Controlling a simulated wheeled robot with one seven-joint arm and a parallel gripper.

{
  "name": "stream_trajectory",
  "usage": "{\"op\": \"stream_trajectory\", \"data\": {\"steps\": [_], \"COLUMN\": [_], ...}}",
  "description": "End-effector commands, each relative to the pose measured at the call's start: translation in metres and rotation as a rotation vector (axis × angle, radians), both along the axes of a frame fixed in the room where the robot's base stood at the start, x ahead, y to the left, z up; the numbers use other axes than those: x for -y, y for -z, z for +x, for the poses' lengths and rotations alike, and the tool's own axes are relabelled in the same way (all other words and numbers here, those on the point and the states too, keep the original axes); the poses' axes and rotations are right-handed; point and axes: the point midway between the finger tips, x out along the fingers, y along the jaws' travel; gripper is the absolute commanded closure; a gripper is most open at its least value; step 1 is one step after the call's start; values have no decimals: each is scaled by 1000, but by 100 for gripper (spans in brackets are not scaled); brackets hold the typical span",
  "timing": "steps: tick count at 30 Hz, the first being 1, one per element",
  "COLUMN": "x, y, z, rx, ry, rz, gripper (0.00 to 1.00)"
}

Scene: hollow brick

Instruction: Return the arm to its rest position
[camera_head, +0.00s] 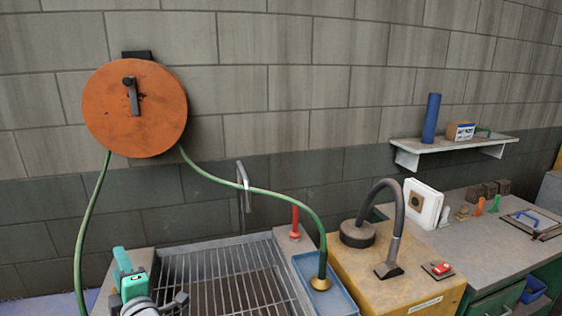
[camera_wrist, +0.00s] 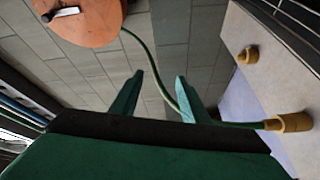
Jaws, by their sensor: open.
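My gripper (camera_wrist: 157,88) is open in the wrist view. Its two teal fingers stand apart with nothing held between them. In the head view the teal end of my arm (camera_head: 132,284) shows at the lower left, beside the left edge of the metal grating; its fingers are hard to make out there.
An orange hose reel (camera_head: 135,108) hangs on the block wall. Its green hose (camera_head: 262,190) runs to a brass end in a blue tray (camera_head: 333,293). The hose (camera_wrist: 146,52) passes beyond my fingers. A grating (camera_head: 222,267), yellow box (camera_head: 405,262) and shelf (camera_head: 450,145) stand rightward.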

Motion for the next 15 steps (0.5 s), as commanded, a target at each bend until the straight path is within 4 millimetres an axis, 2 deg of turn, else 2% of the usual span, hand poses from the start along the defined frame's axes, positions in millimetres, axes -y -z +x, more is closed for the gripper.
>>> {"op": "stream_trajectory", "data": {"steps": [1,8,15], "x": [10,54,106], "y": [18,77,139], "z": [-3,-17,-44], "rx": [-43,-197,-339], "ry": [14,86,181], "rz": [46,257,460], "gripper": [58,58,58]}}
